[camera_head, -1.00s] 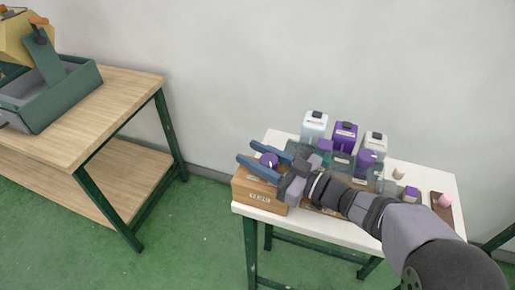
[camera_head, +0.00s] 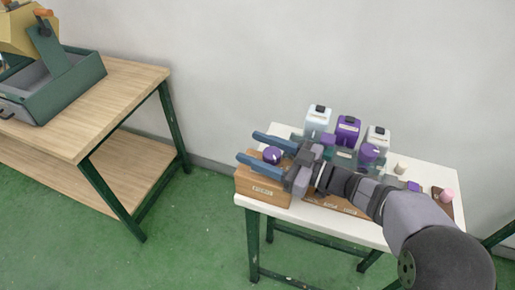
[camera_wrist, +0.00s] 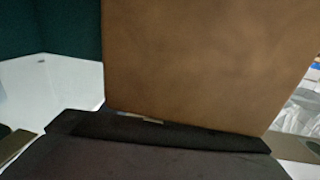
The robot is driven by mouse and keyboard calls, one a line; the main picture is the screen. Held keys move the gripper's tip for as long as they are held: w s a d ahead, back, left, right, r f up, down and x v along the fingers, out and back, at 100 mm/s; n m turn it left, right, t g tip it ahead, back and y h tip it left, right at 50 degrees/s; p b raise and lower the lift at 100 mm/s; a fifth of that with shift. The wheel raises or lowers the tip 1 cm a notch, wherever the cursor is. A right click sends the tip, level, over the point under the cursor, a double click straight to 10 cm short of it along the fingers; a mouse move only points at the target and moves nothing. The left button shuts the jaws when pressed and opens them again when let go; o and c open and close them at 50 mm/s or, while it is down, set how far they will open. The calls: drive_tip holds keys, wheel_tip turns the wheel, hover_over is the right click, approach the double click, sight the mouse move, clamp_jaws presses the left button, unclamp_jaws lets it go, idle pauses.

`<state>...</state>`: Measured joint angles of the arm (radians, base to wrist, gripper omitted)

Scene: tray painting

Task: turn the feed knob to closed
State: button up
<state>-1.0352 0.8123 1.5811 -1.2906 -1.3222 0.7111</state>
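A round purple knob (camera_head: 272,155) with a pale mark on its top sits on a wooden box (camera_head: 262,190) at the table's left front corner. The box has a pale label on its front, too small to read surely. My gripper (camera_head: 247,146) has two long blue fingers, one on each side of the knob. They are spread apart, and a gap shows between finger and knob on the far side. I cannot tell whether the near finger touches it. In the wrist view, a plain brown surface (camera_wrist: 200,60), apparently the box, fills the middle; the knob does not show there.
Behind my arm stand a white-blue container (camera_head: 318,120), a purple one (camera_head: 347,130) and a grey-white one (camera_head: 376,142). A pink knob-like piece (camera_head: 447,195) lies at the right end of the white table (camera_head: 430,172). Another wooden table (camera_head: 120,90) stands at left.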

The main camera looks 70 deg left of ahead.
sight(280, 158)
drive_tip(key=shift+b+v, duration=0.65)
drive_tip(key=shift+v, duration=3)
